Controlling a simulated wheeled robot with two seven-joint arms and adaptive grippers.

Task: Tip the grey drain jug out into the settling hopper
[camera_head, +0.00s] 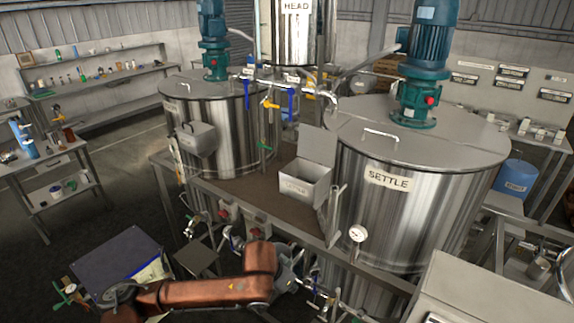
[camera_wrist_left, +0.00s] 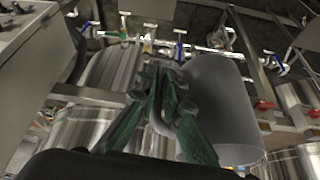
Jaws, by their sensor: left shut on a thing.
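The grey drain jug (camera_wrist_left: 222,108) is large in the left wrist view, a plain grey cylinder. My left gripper (camera_wrist_left: 165,92) is shut on its handle, with the green fingers either side of it. In the head view my left gripper (camera_head: 288,272) is low in front of the bench and the jug cannot be made out clearly there. An open grey metal hopper (camera_head: 303,188) with a raised lid stands on the bench beside the tank marked SETTLE; its own label is too small to read. The jug's contents are hidden. My right gripper is not in view.
The steel SETTLE tank (camera_head: 400,205) stands right of the hopper, with a pressure gauge (camera_head: 358,233) at its front. Another tank (camera_head: 215,115) carries a grey box (camera_head: 196,139). Pipes and valves run along the bench's front edge. A grey cabinet (camera_head: 480,290) fills the lower right.

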